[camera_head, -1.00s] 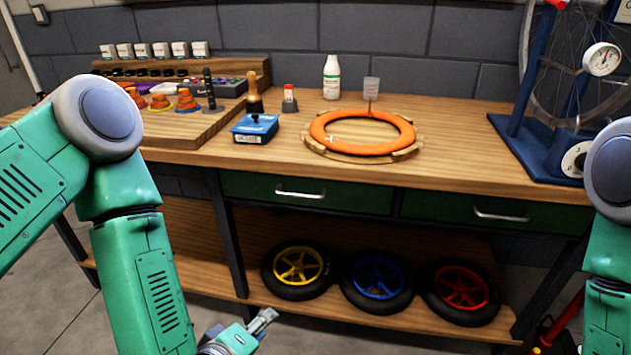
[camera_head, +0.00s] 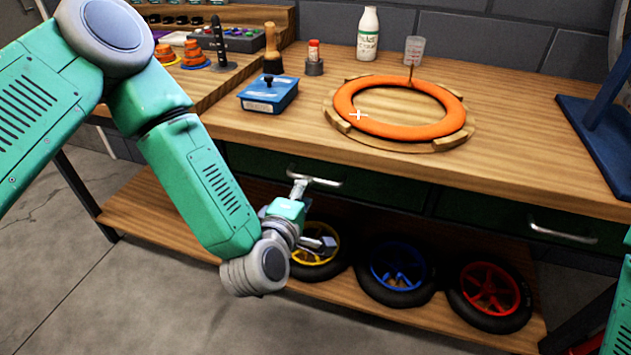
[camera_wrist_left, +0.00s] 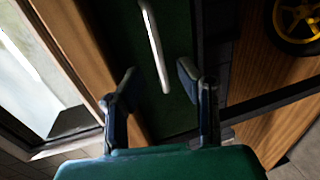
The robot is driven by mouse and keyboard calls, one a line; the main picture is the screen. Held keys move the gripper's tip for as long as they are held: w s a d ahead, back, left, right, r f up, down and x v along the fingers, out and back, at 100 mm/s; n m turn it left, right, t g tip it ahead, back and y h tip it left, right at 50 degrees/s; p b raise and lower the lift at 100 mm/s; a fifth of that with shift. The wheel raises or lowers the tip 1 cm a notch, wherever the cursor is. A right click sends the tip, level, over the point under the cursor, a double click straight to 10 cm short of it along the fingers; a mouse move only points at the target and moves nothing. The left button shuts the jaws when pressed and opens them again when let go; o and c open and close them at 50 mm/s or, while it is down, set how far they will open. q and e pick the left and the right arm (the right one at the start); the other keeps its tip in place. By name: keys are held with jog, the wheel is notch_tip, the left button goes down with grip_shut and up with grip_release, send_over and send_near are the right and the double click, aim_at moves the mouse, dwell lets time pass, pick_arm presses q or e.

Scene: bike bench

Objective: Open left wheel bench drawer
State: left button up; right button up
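The left drawer (camera_head: 390,188) is a dark green front under the bench top, and it looks shut. Its silver bar handle (camera_head: 314,178) shows in the head view, and also in the left wrist view (camera_wrist_left: 154,46). My left gripper (camera_head: 313,212) is open in front of this drawer. In the left wrist view its two fingers (camera_wrist_left: 158,88) are spread apart, with the near end of the handle between and just beyond the fingertips. I cannot tell whether a finger touches the handle. My right gripper is out of view.
The wooden bench top (camera_head: 520,135) overhangs the drawers. A second green drawer with a silver handle (camera_head: 562,232) is on the right. Wheels with yellow (camera_head: 318,250), blue (camera_head: 397,267) and red (camera_head: 490,288) rims lie on the lower shelf. The floor in front is clear.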

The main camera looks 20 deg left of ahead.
aim_at(315, 178)
pick_arm(q)
jog(key=x, duration=0.6)
jog(key=shift+d+b, duration=0.25)
jog(key=shift+b, duration=0.15)
jog(key=shift+a, duration=0.15)
grip_shut()
